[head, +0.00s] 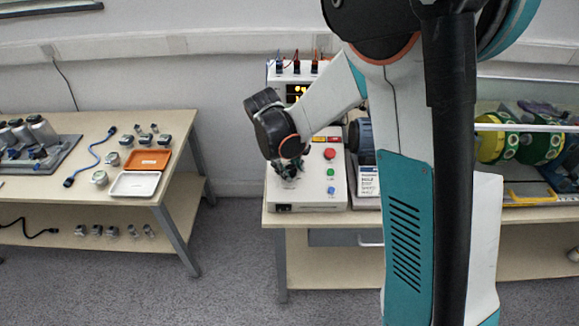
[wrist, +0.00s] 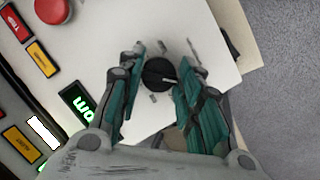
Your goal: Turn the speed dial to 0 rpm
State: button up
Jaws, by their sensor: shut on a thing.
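The speed dial (wrist: 158,74) is a round black knob with a pale pointer line, on the white top of a control box (head: 335,195). In the wrist view it sits between the tips of my gripper (wrist: 160,76), whose teal and grey fingers are shut on it. In the head view my gripper (head: 288,170) reaches down onto the left part of the box and hides the dial. Short dark tick marks surround the dial. A small display with green digits (wrist: 84,104) is partly hidden by a finger, and I cannot read its value.
A red button (head: 329,154), a green button (head: 330,172) and a blue button (head: 331,190) line the box's right side. A power supply (head: 290,80) stands behind. A left table (head: 110,125) holds trays and sensors. Bare floor lies between the tables.

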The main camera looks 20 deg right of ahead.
jog(key=o, duration=1)
jog(key=v, duration=1.2)
jog(key=s+d+r+m+t+y, duration=0.1)
jog(key=s+t, duration=0.1)
jog(key=s, duration=0.5)
jog(key=s+d+r+m+t+y, duration=0.1)
jog(key=s+r+m+t, duration=0.1)
jog(key=s, duration=0.5)
jog(key=s+d+r+m+t+y, duration=0.1)
jog(key=s+r+m, duration=0.1)
jog(key=s, duration=0.5)
jog(key=shift+s+d+r+t, duration=0.15)
jog(key=shift+s+d+t, duration=0.15)
jog(key=shift+t, duration=0.1)
